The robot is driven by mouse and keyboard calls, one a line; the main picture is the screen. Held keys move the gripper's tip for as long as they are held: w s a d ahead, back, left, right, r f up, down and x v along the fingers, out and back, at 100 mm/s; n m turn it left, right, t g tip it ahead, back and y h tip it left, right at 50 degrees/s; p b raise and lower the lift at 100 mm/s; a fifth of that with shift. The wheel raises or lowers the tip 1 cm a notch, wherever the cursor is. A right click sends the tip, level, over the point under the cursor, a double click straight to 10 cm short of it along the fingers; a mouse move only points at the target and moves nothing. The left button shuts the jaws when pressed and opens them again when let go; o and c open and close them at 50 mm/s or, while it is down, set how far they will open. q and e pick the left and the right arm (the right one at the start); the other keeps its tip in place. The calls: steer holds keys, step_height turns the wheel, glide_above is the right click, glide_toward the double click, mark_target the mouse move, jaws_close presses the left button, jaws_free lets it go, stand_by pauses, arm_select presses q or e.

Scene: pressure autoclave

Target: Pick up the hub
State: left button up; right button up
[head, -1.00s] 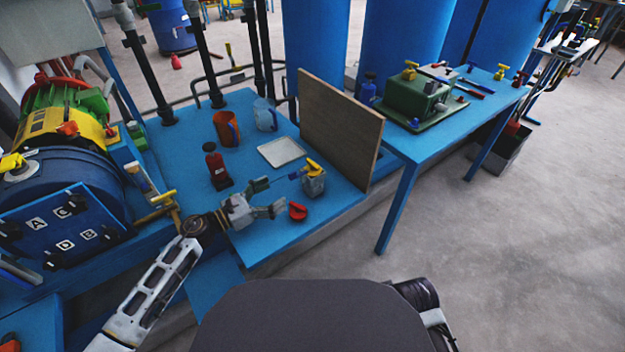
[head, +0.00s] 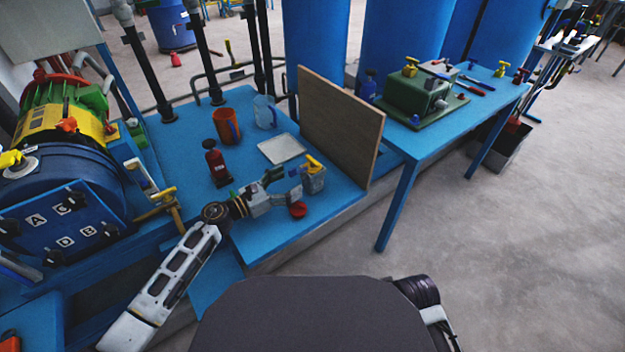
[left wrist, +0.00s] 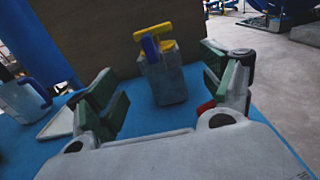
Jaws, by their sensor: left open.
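I cannot tell for sure which thing is the hub. A grey block-like holder (head: 315,183) stands on the blue bench with a yellow T-shaped piece (head: 315,163) on top. In the left wrist view the grey holder (left wrist: 166,80) sits between and beyond the fingers, with the yellow piece (left wrist: 155,32) and a blue piece (left wrist: 149,48) above it. My left gripper (head: 296,184) is open and empty, close to the holder. A red round part (head: 298,209) lies beside the lower finger; the right finger mostly hides it in the left wrist view (left wrist: 206,107). My right gripper is out of view.
A wooden board (head: 341,125) stands upright just behind the holder. A white tray (head: 281,149), a dark red bottle (head: 216,163), an orange mug (head: 227,126) and a clear jug (head: 265,112) stand on the bench (head: 185,140). The bench's front edge is close.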

mark_target(301, 176)
arm_select(q)
steer(key=x, duration=0.2)
steer(key=shift+w+d, duration=0.2)
steer(key=shift+d, duration=0.05)
steer(key=shift+w+d, duration=0.15)
steer(key=shift+d, duration=0.1)
arm_select(e)
steer(key=shift+r, duration=0.35)
steer(key=shift+f, duration=0.1)
arm_select(q)
steer(key=shift+w+d, duration=0.2)
steer(key=shift+d, duration=0.05)
steer(key=shift+w+d+f+b, duration=0.1)
steer(key=shift+w+d+b, duration=0.2)
steer(key=shift+w+d, duration=0.2)
steer(key=x, duration=0.2)
steer(key=shift+w+d, duration=0.1)
steer(key=shift+d, duration=0.15)
steer(key=shift+w+d, duration=0.15)
steer(key=shift+d, duration=0.1)
arm_select(e)
steer(key=shift+a+r, duration=0.1)
steer(key=shift+r, duration=0.5)
